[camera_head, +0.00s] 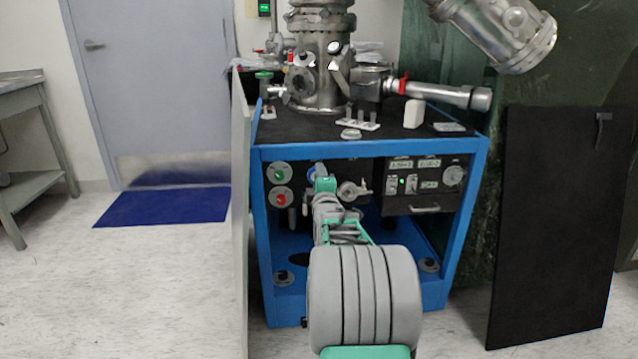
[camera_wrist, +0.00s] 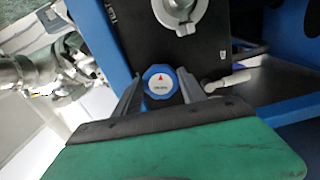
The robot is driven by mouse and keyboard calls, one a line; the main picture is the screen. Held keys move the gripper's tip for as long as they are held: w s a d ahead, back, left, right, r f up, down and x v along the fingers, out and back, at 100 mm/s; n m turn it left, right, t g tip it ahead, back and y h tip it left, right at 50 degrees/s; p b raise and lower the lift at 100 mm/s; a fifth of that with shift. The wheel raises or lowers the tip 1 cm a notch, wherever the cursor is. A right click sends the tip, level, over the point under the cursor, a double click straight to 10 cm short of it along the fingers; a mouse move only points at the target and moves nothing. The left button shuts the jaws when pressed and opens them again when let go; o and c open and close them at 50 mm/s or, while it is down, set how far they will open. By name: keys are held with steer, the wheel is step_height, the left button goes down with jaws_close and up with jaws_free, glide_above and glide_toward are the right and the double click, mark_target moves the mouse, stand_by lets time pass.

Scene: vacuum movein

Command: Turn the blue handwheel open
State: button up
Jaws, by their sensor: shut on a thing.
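The blue handwheel (camera_wrist: 161,83) shows in the wrist view as a blue ring with a white face, a red triangle and small lettering I cannot read. My gripper (camera_wrist: 162,88) has one finger on each side of it and is shut on it. In the head view a small part of the blue handwheel (camera_head: 320,170) shows on the front of the blue-framed cart (camera_head: 265,215). My gripper (camera_head: 325,184) is in front of it there and hides most of it.
A green knob (camera_head: 279,173) and a red knob (camera_head: 281,198) sit left of the handwheel. A metal flange (camera_head: 352,190) and a control panel (camera_head: 425,183) are to its right. A grey panel (camera_head: 240,210) stands along the cart's left side. The floor (camera_head: 150,280) on the left is clear.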

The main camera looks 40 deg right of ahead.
steer(key=shift+n, duration=1.7)
steer(key=o, duration=1.4)
steer(key=shift+c, duration=0.2)
steer(key=p+v, duration=0.2)
steer(key=v, duration=0.5)
steer(key=shift+s+a, duration=0.2)
steer(key=shift+s, duration=0.15)
